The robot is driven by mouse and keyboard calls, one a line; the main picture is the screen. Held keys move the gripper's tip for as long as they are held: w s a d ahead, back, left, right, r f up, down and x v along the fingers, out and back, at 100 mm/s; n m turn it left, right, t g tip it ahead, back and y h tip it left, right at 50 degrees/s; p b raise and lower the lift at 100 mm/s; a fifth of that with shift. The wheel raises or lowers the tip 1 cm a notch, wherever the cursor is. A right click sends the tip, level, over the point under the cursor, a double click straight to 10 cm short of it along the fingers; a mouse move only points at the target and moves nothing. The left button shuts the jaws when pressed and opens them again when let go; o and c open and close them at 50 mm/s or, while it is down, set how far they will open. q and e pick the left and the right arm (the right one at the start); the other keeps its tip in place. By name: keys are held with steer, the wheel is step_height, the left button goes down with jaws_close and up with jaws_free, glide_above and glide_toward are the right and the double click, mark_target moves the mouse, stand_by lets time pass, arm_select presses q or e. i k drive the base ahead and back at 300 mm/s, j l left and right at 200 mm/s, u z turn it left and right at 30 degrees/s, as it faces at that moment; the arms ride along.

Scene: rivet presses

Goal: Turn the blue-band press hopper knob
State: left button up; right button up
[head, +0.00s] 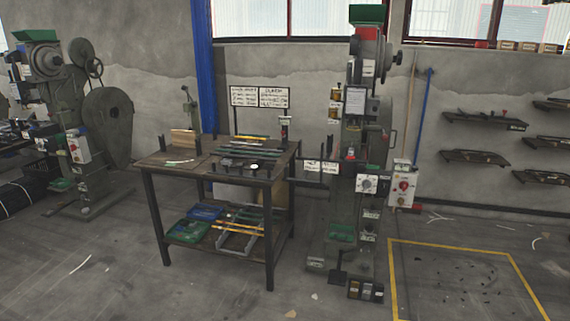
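A tall grey-green rivet press (362,150) stands right of centre, with a green hopper (367,14) on top and a red part just below it. A white plate with a dark round knob (367,184) sits on its front, low down. A second press (72,125) stands at the left with a green hopper (36,35) and a large dark wheel. I cannot make out a blue band on either press, and a hopper knob is too small to tell. Neither of my grippers is in view.
A work table (215,165) with strips on top and blue and green trays below stands left of the nearer press. A control box (403,187) hangs right of that press. Yellow lines (393,270) mark open floor at right.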

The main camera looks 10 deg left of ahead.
mark_target(57, 61)
steer(key=i+j+u, duration=0.25)
steer(key=i+u, duration=0.15)
steer(key=i, duration=0.15)
steer(key=i+u, duration=0.4)
steer(key=i, duration=0.2)
steer(key=i+u, duration=0.4)
steer(key=i, duration=0.15)
steer(key=i+l+u, duration=0.4)
steer(key=i, duration=0.15)
steer(key=i+j+u, duration=0.25)
steer(key=i+u, duration=0.15)
steer(key=i, duration=0.35)
steer(key=i+u, duration=0.4)
steer(key=i, duration=0.35)
steer(key=i+l+u, duration=0.25)
steer(key=i+u, duration=0.15)
steer(key=i, duration=0.35)
steer(key=i+z, duration=0.2)
steer(key=i, duration=0.4)
steer(key=i+j+z, duration=0.25)
steer(key=i, duration=0.35)
steer(key=i+j+z, duration=0.2)
steer(key=i, duration=0.35)
steer(key=l, duration=0.1)
